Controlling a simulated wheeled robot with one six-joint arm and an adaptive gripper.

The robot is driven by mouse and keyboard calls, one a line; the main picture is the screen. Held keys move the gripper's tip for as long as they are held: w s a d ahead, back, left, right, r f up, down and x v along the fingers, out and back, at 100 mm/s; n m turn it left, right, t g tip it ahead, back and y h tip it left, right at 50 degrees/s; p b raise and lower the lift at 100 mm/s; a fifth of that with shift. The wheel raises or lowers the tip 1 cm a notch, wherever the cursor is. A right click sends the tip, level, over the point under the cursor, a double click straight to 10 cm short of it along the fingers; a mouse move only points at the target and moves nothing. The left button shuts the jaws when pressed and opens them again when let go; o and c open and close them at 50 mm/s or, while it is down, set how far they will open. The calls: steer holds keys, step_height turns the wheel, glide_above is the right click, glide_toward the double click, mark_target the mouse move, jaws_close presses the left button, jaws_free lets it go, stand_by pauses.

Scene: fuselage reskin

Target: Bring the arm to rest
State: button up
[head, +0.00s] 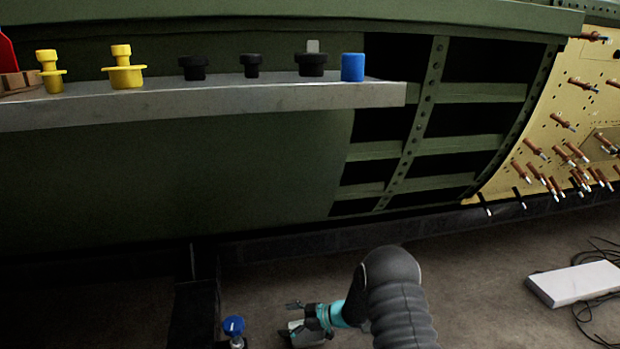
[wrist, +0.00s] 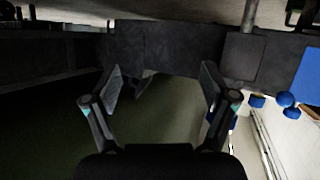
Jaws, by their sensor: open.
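My gripper (head: 291,318) hangs low in the head view, below the shelf and the green fuselage, at the end of my dark, ribbed arm. In the wrist view its two fingers (wrist: 162,85) are spread wide apart, with nothing between them. The arm is bent, with the gripper out to the left of it, above the floor. Part of the gripper is small and dark in the head view.
A grey shelf (head: 250,94) holds yellow, black and blue parts. Behind it is the green fuselage (head: 180,180) with open frame bays. A blue-topped item (head: 233,325) stands left of the gripper. A white box (head: 575,283) with cables lies on the floor at right.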

steer(key=w+d+r+m+t+h, duration=0.2)
steer(key=w+d+m+t+h, duration=0.25)
steer(key=d+h, duration=0.45)
steer(key=s+d+r+m+g+h+p, duration=0.1)
steer(key=s+d+r+m+h, duration=0.2)
steer(key=s+d+r, duration=0.3)
steer(key=s+d+r+m+g+h+p, duration=0.1)
steer(key=s+d+r+m+h+p, duration=0.15)
steer(key=d+r, duration=0.5)
steer(key=s+r+m+p, duration=0.3)
steer(key=s+r, duration=1.2)
steer(key=s, duration=0.3)
steer(key=s+r+m+y+p, duration=0.1)
steer(key=s+r+m+p, duration=0.3)
steer(key=s+r, duration=1.2)
steer(key=s, duration=0.3)
steer(key=shift+d+r, duration=0.15)
steer(key=shift+d, duration=0.1)
